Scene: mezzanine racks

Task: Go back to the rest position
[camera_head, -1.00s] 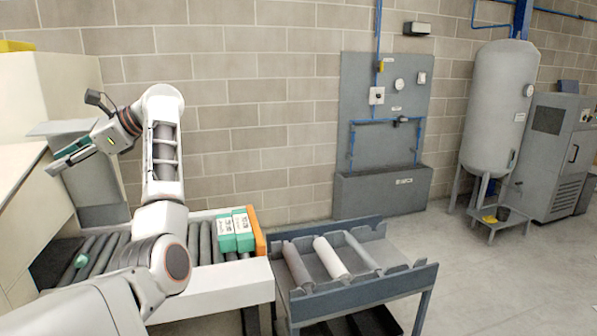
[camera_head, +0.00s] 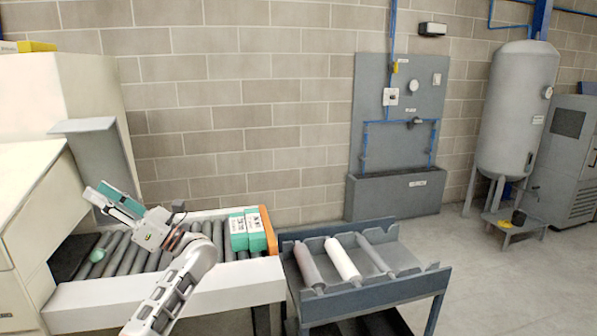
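My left gripper (camera_head: 104,198) is at the left of the head view, above the far left part of the roller conveyor. My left arm (camera_head: 172,292) comes up from the bottom edge, bent at the wrist. My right gripper and arm are not in view.
Two teal-and-white boxes (camera_head: 247,232) stand at the right end of the roller conveyor (camera_head: 262,284). A small green item (camera_head: 97,255) lies on its left rollers. A grey roller cart (camera_head: 385,291) stands to the right. A pale cabinet (camera_head: 62,122) is close on the left.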

